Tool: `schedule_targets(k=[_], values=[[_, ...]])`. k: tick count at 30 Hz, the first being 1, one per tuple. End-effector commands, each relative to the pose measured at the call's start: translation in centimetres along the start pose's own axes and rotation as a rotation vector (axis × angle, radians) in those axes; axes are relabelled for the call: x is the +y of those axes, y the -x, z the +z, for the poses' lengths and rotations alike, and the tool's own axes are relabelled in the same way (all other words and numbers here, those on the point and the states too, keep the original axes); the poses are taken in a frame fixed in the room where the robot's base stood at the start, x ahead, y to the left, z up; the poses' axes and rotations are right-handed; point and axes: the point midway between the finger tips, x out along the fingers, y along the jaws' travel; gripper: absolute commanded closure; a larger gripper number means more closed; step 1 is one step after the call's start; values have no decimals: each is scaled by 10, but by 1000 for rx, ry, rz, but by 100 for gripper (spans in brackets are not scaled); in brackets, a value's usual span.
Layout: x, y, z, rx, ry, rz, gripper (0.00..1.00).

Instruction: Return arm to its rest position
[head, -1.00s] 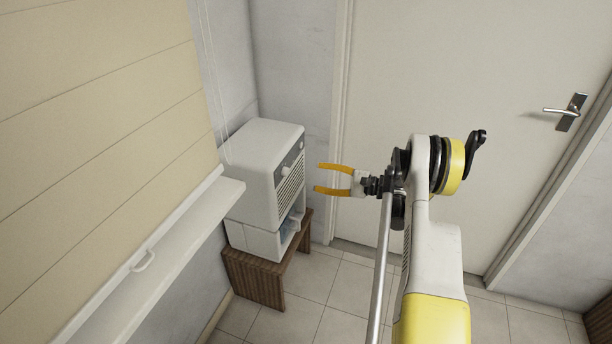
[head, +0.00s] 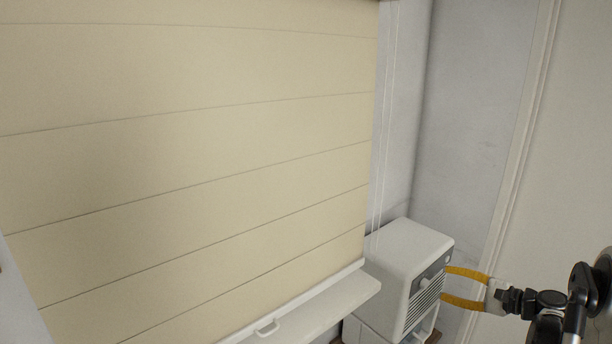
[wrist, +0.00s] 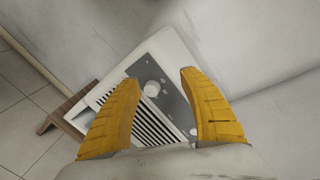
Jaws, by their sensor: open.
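My gripper (head: 447,285) is at the lower right of the head view, with two yellow fingers spread apart and nothing between them. Its fingertips point left, in front of the white box-shaped appliance, and overlap its right edge in the picture. In the wrist view my gripper (wrist: 158,85) is also open, with the appliance's panel (wrist: 168,82) seen beyond and between the fingers. The gap between fingertips and appliance cannot be judged exactly. Much of my arm lies outside the head view.
The white appliance (head: 405,262), with knobs and a slatted front, stands in the corner. A beige blind (head: 200,150) covers the window above a white sill (head: 330,300). A pale door (head: 575,150) is at right. A wooden stand (wrist: 62,110) shows in the wrist view.

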Motion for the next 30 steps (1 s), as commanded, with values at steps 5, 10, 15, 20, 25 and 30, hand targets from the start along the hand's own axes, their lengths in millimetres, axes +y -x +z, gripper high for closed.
schedule_targets(k=[5, 10, 15, 20, 25, 30], values=[[-30, -26, 81, 60, 157, 187, 49], [-35, -31, 160, 110, 339, 356, 49], [-22, -17, 236, 147, 547, 515, 49], [2, 9, 298, 170, 765, 653, 49], [36, 47, 348, 185, 1018, 785, 49], [71, 84, 378, 192, 1266, 890, 49]])
